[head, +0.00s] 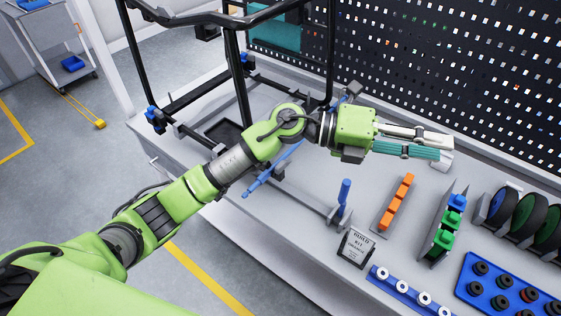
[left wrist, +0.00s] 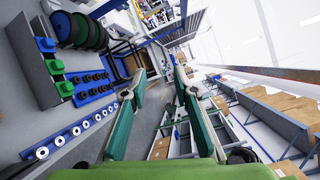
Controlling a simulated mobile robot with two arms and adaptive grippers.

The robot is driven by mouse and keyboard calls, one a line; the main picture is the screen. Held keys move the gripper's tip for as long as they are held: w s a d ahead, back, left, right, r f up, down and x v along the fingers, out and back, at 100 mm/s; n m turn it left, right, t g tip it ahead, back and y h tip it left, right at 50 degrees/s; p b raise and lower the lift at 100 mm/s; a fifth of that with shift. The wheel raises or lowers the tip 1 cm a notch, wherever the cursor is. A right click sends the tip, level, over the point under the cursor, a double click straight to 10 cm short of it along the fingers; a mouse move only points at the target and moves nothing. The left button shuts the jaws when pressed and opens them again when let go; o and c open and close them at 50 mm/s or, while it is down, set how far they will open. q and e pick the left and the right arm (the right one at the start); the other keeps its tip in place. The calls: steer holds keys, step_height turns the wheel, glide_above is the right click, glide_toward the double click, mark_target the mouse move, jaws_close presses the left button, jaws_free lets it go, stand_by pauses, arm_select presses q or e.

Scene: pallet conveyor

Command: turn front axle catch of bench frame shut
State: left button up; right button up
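The bench frame (head: 236,75) is a black tubular frame standing on the grey bench at the upper left. Blue fittings sit along its low bars. A blue upright lever (head: 344,191) stands on a grey bracket at the near end of a bar, and a slanted blue rod (head: 262,181) lies left of it. I cannot tell which is the front axle catch or whether it is shut. My left gripper (head: 441,147) reaches right above the bench, past the lever and apart from it. Its fingers stand apart and empty in the left wrist view (left wrist: 158,92). My right gripper is out of view.
Orange blocks (head: 398,202), a green and blue block rack (head: 445,228), dark wheels (head: 528,220), a blue tray (head: 508,285) and a small sign (head: 356,247) stand on the bench at right. A perforated panel (head: 420,60) rises behind. A cart (head: 50,40) stands far left.

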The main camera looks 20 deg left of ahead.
arm_select(q)
step_height(320, 180, down, 5)
steer(key=a+m+g+y, duration=0.2)
steer(key=y, duration=0.2)
steer(key=n+y, duration=0.1)
steer(key=y, duration=1.3)
glide_above(280, 164)
step_height(280, 164, down, 4)
step_height(280, 164, down, 12)
steer(key=p, duration=0.5)
steer(key=shift+s+f, duration=0.1)
steer(key=shift+f, duration=0.7)
jaws_close()
